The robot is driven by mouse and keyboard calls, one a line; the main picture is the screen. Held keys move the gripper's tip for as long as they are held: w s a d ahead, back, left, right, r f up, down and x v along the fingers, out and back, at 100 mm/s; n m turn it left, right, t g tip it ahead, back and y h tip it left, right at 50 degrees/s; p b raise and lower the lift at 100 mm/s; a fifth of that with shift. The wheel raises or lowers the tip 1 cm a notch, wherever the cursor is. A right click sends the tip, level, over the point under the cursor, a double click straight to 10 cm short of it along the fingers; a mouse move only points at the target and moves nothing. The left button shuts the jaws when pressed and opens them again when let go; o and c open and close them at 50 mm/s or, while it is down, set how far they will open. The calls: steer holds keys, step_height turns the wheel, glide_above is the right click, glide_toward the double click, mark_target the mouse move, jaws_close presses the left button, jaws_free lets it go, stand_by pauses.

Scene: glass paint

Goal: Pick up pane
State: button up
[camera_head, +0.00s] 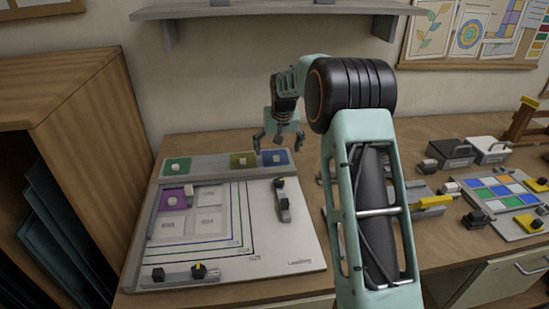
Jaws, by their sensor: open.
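Coloured panes with small pale knobs lie on a grey rack strip at the back of the light board. A green pane (177,168) is at its left, an olive pane (243,161) right of centre and a blue pane (275,157) near its right end. A purple pane (173,200) lies in the upper left of the board's grid. My gripper (277,147) points down with its fingers apart, over or just behind the blue pane; its exact height cannot be told. Nothing shows between the fingers.
The light board (290,250) carries grey clamp bars at its right and front. My arm hides the table's middle right. A coloured tile tray (505,193) and bins (450,152) stand to the right. A shelf (280,10) overhangs behind; a wooden cabinet (95,150) is left.

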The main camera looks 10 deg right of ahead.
mark_target(276, 157)
steer(key=shift+w+p+x, duration=0.2)
steer(key=shift+p+x, duration=0.1)
steer(key=shift+x, duration=1.15)
steer(key=shift+w+p+x, duration=0.25)
steer(key=shift+x, duration=1.25)
steer(key=shift+r, duration=0.2)
steer(key=shift+c, duration=0.4)
steer(key=shift+s+f, duration=0.1)
steer(key=shift+s, duration=0.05)
jaws_close()
